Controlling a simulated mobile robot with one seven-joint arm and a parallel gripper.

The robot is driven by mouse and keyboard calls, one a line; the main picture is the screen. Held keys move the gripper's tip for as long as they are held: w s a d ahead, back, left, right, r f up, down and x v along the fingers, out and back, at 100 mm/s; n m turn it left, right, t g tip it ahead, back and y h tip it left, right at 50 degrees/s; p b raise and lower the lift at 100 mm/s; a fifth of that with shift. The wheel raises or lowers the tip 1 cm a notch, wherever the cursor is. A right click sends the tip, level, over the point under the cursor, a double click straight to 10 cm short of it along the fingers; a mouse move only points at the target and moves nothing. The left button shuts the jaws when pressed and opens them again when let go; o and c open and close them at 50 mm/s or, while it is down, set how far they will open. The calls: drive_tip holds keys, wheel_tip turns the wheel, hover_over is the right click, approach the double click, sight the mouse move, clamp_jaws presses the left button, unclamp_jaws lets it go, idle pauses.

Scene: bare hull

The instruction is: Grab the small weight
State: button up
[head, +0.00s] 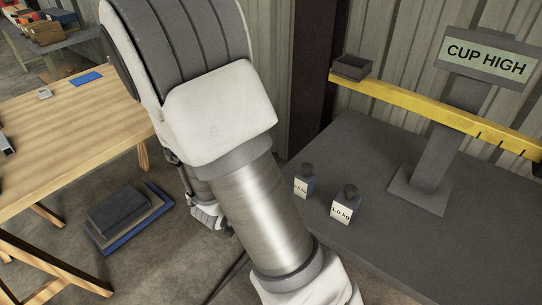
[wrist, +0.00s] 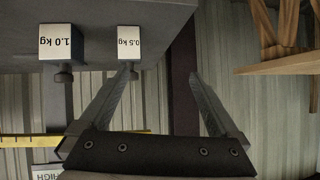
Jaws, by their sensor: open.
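The small weight (head: 303,184), a pale block labelled 0.5 kg with a dark knob, stands on a grey platform (head: 300,240). The larger 1.0 kg weight (head: 345,207) stands to its right. The wrist view is upside down; the small weight (wrist: 129,40) and the larger weight (wrist: 62,44) hang from the top there. My gripper (wrist: 162,76) is open with nothing between its fingers. Its left fingertip overlaps the small weight's knob in the picture, and the gap lies to the right of the weight. I cannot tell whether they touch. My arm hides much of the head view's middle.
A balance with a yellow beam (head: 430,108), a dark tray (head: 351,67) and a CUP HIGH sign (head: 487,60) stands behind the weights. A wooden table (head: 75,130) is at left, with flat dark and blue slabs (head: 125,215) on the floor beside it.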

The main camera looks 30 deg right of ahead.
sight(310, 176)
drive_tip(key=d+f+h+b, duration=0.1)
drive_tip(key=d+f, duration=0.1)
drive_tip(key=d, duration=0.2)
drive_tip(key=d+f+g+h+b, duration=0.1)
drive_tip(key=d+f, duration=0.1)
drive_tip(key=d, duration=0.2)
drive_tip(key=w+d+f+h+b, duration=0.1)
drive_tip(key=d+f+b, duration=0.1)
drive_tip(key=d, duration=0.3)
drive_tip(key=shift+d+m, duration=0.1)
drive_tip(key=shift+m, duration=0.3)
drive_tip(key=shift+b+x, duration=0.95)
drive_tip(key=shift+x, duration=1.95)
drive_tip(key=shift+f, duration=0.1)
clamp_jaws()
drive_tip(key=shift+w, duration=0.1)
